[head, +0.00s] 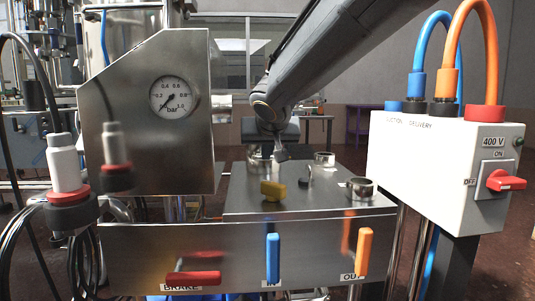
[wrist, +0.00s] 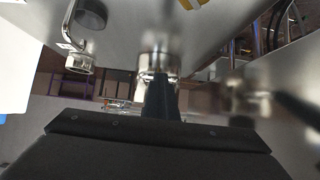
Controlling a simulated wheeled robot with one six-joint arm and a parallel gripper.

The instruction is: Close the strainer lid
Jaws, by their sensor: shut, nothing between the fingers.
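My gripper (head: 281,153) is shut and empty, low over the back of the steel box top (head: 240,205). In the wrist view its dark fingers (wrist: 160,97) overlap a short shiny metal cylinder (wrist: 158,63); I cannot tell whether they touch. A cylinder (head: 258,163) also shows just left of my gripper in the head view. A small dark upright piece (head: 305,175) stands right of my gripper. Open-looking metal cylinders stand at the back right (head: 324,159) and front right (head: 361,188). I cannot tell for sure which part is the strainer lid.
A yellow handle (head: 273,190) sits on the box top. Red (head: 194,278), blue (head: 273,257) and orange (head: 364,250) levers are on the front. A gauge panel (head: 150,130) rises at left; a white switch box (head: 430,165) with hoses stands at right.

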